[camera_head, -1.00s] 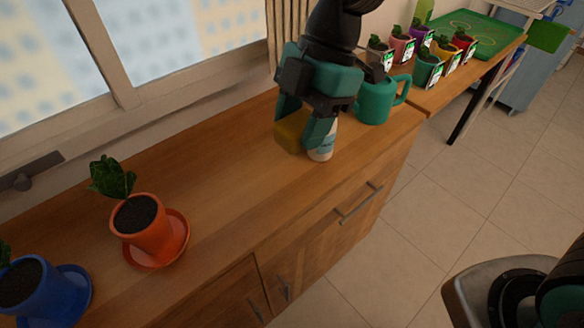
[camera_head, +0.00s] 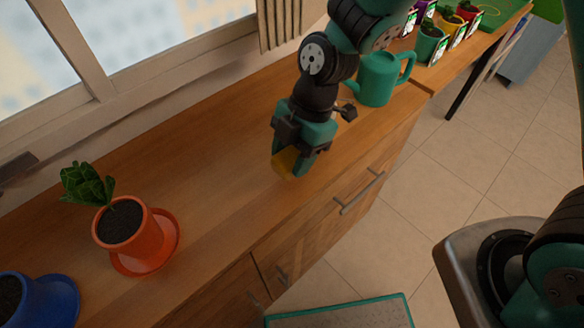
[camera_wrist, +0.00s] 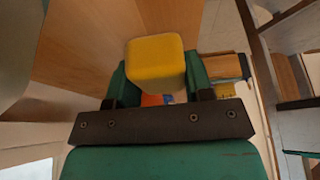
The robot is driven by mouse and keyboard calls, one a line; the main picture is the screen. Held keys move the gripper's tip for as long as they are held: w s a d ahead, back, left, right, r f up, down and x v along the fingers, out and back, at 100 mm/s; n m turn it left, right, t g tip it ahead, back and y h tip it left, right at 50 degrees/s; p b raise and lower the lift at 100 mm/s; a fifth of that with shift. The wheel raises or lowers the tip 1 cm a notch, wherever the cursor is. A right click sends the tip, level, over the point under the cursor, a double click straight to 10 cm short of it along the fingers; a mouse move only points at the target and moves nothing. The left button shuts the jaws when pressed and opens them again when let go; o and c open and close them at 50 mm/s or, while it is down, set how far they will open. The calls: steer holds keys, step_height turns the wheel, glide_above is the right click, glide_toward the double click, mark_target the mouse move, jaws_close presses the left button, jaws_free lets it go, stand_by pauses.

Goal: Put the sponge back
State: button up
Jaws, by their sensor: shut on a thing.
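The yellow sponge (camera_head: 286,163) is between the fingers of my gripper (camera_head: 296,160), over the wooden counter in the head view. My gripper is shut on it. In the wrist view the sponge (camera_wrist: 156,62) sits between the green fingertips of my gripper (camera_wrist: 158,78). I cannot tell whether the sponge touches the counter.
A teal watering can (camera_head: 376,80) stands behind my arm. An orange potted plant (camera_head: 135,235) and a blue pot (camera_head: 40,300) stand at the left. Small pots (camera_head: 430,45) line the far counter. The wooden counter (camera_head: 200,190) between is clear.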

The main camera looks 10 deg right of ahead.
steer(key=shift+f, duration=2.35)
steer(key=shift+f, duration=0.2)
steer(key=o, duration=0.9)
steer(key=shift+r, duration=0.1)
steer(key=v, duration=1.1)
steer(key=s+d+r+m+t, duration=0.2)
steer(key=s+d+r+m, duration=0.4)
steer(key=s+r+m, duration=0.6)
steer(key=m, duration=0.5)
steer(key=shift+s+d+r+m+t, duration=0.15)
steer(key=shift+s+r+m+t, duration=0.15)
steer(key=shift+s+r+m, duration=0.1)
